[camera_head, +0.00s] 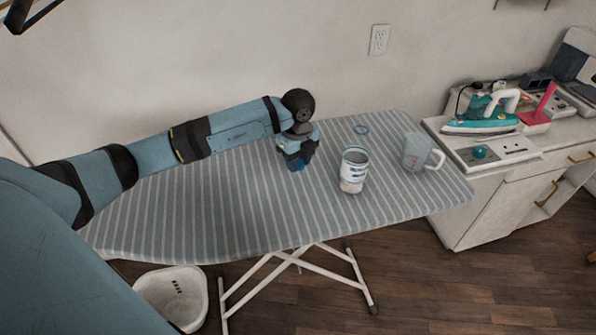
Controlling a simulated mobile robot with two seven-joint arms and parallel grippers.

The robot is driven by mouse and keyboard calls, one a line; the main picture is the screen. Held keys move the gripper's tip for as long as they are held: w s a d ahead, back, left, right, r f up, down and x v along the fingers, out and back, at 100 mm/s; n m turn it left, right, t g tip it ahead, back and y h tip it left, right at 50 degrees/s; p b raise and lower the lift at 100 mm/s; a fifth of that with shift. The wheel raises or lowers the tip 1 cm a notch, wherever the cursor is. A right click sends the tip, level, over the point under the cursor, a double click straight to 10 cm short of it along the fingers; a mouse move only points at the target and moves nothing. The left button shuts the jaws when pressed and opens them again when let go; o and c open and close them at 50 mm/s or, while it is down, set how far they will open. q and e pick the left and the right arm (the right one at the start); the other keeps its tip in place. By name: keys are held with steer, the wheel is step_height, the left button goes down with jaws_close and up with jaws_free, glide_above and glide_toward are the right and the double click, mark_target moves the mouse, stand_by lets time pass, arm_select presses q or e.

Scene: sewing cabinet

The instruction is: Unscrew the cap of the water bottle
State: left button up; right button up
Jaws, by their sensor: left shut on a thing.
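My left gripper (297,157) is over the ironing board, pointing down, left of a white cylindrical container. It is shut on a small dark-blue thing (297,165), mostly hidden by the gripper; I cannot tell whether it is the water bottle or its cap. The white container (353,173) stands upright with blue print and a grey, open-looking top; I cannot tell for sure whether it is the bottle. It is apart from my gripper.
The striped ironing board (200,210) is clear on its left. A teal iron (482,117) is on the white cabinet (480,200). A white bin (170,290) is below.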

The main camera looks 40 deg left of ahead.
mark_target(298, 179)
arm_select(q)
steer(key=shift+f, duration=2.2)
steer(key=shift+f, duration=0.1)
steer(key=o, duration=1)
steer(key=shift+r, duration=0.2)
step_height(298, 179, up, 12)
steer(key=shift+f, duration=0.1)
